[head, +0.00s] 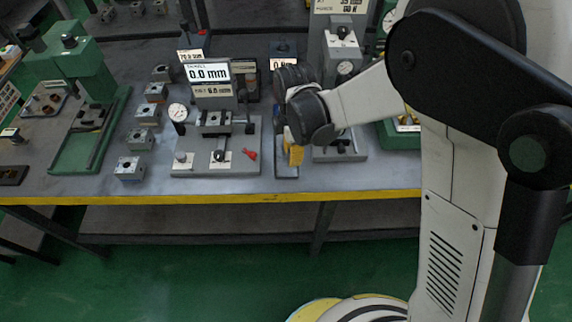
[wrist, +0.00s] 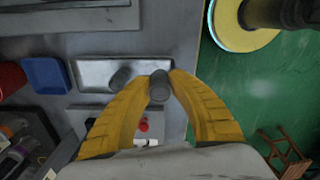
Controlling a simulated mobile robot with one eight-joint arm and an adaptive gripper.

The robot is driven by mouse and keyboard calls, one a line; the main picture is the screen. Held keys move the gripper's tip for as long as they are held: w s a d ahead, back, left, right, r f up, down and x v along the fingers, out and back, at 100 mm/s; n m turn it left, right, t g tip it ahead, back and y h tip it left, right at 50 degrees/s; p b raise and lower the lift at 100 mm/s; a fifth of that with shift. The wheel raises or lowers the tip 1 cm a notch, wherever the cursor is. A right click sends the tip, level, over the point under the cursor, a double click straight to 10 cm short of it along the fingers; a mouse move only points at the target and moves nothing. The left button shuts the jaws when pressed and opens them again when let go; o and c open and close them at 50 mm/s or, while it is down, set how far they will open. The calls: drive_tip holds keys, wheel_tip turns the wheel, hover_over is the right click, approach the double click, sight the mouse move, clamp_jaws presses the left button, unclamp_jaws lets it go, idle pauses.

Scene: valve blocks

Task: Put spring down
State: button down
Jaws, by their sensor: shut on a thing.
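My gripper (wrist: 161,82) has its yellow fingers shut on a small grey cylinder, the spring (wrist: 159,90), which stands out between the fingertips in the wrist view. Its coils cannot be made out. A shallow grey metal tray (wrist: 95,68) lies beyond the fingertips on the bench. A dark rounded shape (wrist: 120,77) shows in the tray; I cannot tell whether it is a part or a shadow. In the head view my gripper (head: 294,155) is over the tray (head: 286,171) near the bench's front edge. The spring is not clear there.
A test fixture (head: 216,145) with a 0.0 mm display and a red part (head: 249,153) stands left of my gripper. Another gauge stand (head: 342,60) is close on the right. Several valve blocks (head: 130,168) line the left. A blue bin (wrist: 46,75) shows in the wrist view.

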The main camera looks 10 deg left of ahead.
sight(287, 169)
drive_tip(key=shift+w+a+f, duration=0.2)
drive_tip(key=shift+a+f, duration=0.35)
drive_tip(key=shift+a, duration=0.3)
drive_tip(key=shift+f+b, duration=1.05)
drive_tip(key=shift+f, duration=0.9)
drive_tip(key=shift+f, duration=0.15)
drive_tip(key=c, duration=1.6)
unclamp_jaws()
drive_tip(key=shift+o, duration=0.2)
